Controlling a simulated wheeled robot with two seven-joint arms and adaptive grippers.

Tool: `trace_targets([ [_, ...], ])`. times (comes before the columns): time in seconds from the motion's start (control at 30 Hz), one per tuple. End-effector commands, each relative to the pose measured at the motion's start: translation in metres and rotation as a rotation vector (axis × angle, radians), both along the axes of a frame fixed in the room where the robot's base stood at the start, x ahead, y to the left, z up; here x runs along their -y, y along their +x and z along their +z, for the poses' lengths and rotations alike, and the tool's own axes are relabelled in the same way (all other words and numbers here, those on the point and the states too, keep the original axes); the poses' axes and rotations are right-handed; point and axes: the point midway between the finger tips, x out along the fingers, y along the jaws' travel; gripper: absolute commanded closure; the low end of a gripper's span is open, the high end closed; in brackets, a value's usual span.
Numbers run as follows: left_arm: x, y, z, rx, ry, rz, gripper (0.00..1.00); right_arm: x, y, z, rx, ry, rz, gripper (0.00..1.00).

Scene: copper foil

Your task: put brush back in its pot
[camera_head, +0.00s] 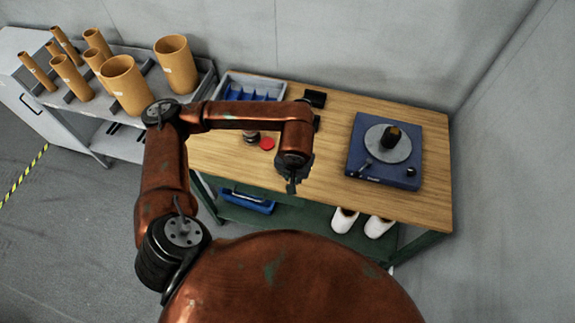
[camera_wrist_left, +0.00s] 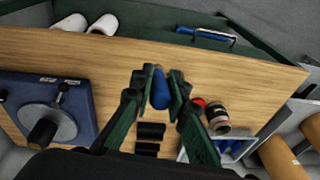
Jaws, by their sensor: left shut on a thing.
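My left gripper (camera_head: 292,184) is over the front part of the wooden bench. In the left wrist view, its fingers (camera_wrist_left: 160,82) are closed on both sides of a blue thing (camera_wrist_left: 160,93), which looks like the brush handle seen end-on. The brush's bristles are hidden. A small dark jar with a pale band (camera_wrist_left: 216,117), likely the pot, stands on the bench beside a round red lid (camera_wrist_left: 199,103). My right gripper is not in view.
A blue machine with a grey disc (camera_head: 360,140) stands at the right of the bench. A grey tray with blue dividers (camera_head: 224,91) and a black block (camera_head: 315,97) are at the back. Brown tubes (camera_head: 124,85) stand on the left rack. Bare wood (camera_head: 325,190) lies right of the gripper.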

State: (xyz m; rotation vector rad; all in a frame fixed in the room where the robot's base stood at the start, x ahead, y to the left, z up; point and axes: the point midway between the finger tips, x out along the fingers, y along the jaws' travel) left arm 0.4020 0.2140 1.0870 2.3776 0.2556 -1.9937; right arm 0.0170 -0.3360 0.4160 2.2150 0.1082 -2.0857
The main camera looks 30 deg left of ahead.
Motion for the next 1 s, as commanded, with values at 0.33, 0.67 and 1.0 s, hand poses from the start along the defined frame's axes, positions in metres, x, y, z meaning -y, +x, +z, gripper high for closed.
trace_targets([
  [0.33,-0.004,-0.02,0.044,0.0,-0.003,0.135,1.0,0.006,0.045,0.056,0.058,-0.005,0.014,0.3],
  [0.67,-0.044,0.028,0.017,-0.003,-0.001,0.149,1.0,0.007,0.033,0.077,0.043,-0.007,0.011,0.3],
  [1.0,-0.079,0.074,-0.035,-0.002,-0.003,0.144,1.0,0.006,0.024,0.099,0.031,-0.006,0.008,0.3],
])
